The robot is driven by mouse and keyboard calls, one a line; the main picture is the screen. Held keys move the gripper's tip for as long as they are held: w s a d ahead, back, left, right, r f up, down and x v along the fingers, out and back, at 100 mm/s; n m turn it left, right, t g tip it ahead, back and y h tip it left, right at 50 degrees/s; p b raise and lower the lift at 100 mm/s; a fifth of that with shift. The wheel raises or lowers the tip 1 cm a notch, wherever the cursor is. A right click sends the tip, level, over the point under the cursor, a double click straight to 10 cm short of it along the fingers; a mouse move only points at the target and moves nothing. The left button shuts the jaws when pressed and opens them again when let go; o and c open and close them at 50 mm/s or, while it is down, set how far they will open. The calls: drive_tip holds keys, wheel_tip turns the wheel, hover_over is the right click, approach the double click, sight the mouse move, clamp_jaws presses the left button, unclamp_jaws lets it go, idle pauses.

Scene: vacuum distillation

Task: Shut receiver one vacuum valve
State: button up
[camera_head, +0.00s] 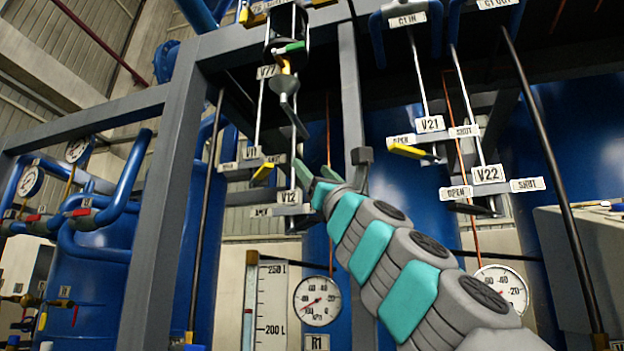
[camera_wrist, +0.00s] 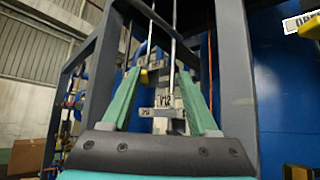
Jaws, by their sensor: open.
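Valve tags V11 (camera_head: 251,153) and V12 (camera_head: 290,197) hang on rods above a gauge (camera_head: 317,301) and the R1 tag (camera_head: 317,342). The pictures do not name which is the receiver one vacuum valve. A yellow handle (camera_head: 263,173) slants below the V11 tag. No handle is clear at V12. My gripper (camera_head: 313,167) is raised beside V12, open and empty. In the wrist view, the V12 tag (camera_wrist: 165,101) shows between the two teal fingers of my gripper (camera_wrist: 160,75). A yellow handle (camera_wrist: 144,77) shows near the left fingertip; contact cannot be told.
Tags V21 (camera_head: 430,124) and V22 (camera_head: 488,174) hang to the right, with OPEN and SHUT plates. A yellow handle (camera_head: 412,152) sits at V21. A grey frame post (camera_head: 165,220) stands left of my arm. Blue vessels stand behind.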

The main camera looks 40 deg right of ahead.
drive_tip(key=shift+s+a+r, duration=0.1)
drive_tip(key=shift+s+a, duration=0.15)
drive_tip(key=shift+s, duration=0.3)
drive_tip(key=shift+s+a, duration=0.25)
drive_tip(key=shift+s, duration=0.25)
